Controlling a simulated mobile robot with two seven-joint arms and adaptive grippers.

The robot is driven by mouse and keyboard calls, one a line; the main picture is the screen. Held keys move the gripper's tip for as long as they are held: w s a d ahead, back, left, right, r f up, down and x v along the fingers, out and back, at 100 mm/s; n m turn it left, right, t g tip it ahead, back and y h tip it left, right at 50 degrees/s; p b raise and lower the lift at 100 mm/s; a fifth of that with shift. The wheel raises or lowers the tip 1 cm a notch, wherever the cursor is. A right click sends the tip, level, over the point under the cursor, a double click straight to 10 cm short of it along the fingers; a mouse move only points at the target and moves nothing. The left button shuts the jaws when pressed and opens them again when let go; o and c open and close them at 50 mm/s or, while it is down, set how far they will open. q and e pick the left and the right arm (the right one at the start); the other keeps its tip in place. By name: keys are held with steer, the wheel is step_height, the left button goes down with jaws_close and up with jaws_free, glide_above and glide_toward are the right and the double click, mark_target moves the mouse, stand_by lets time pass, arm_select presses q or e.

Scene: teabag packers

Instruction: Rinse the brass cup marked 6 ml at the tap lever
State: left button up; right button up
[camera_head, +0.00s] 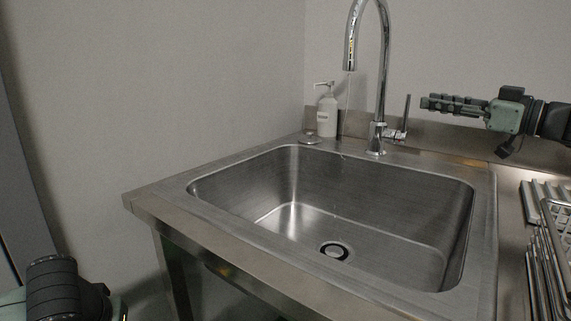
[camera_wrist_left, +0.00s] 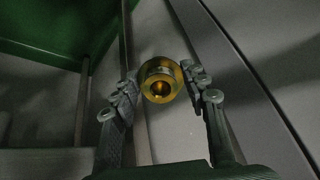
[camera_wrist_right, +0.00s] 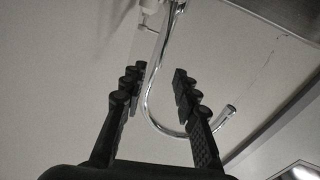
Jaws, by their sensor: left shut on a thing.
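The brass cup (camera_wrist_left: 152,68) shows in the left wrist view, between the fingers of my left gripper (camera_wrist_left: 162,84), which is shut on it. No 6 ml mark is legible. In the head view only part of my left arm shows at the bottom left; the cup is out of sight there. The chrome tap (camera_head: 384,70) stands behind the sink, its lever (camera_head: 406,115) upright at the right of its base. A thin line like a water stream hangs below the spout (camera_head: 350,55). My right gripper (camera_head: 428,103) is open just right of the lever; its spread fingers (camera_wrist_right: 158,84) also show in the right wrist view.
The steel sink basin (camera_head: 300,225) is empty, with a round drain (camera_head: 334,250). A soap bottle (camera_head: 327,115) and a small round dish (camera_head: 310,139) stand at its back left corner. A metal rack (camera_head: 548,245) stands on the counter at the right.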

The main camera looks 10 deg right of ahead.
steer(key=shift+v, duration=2.6)
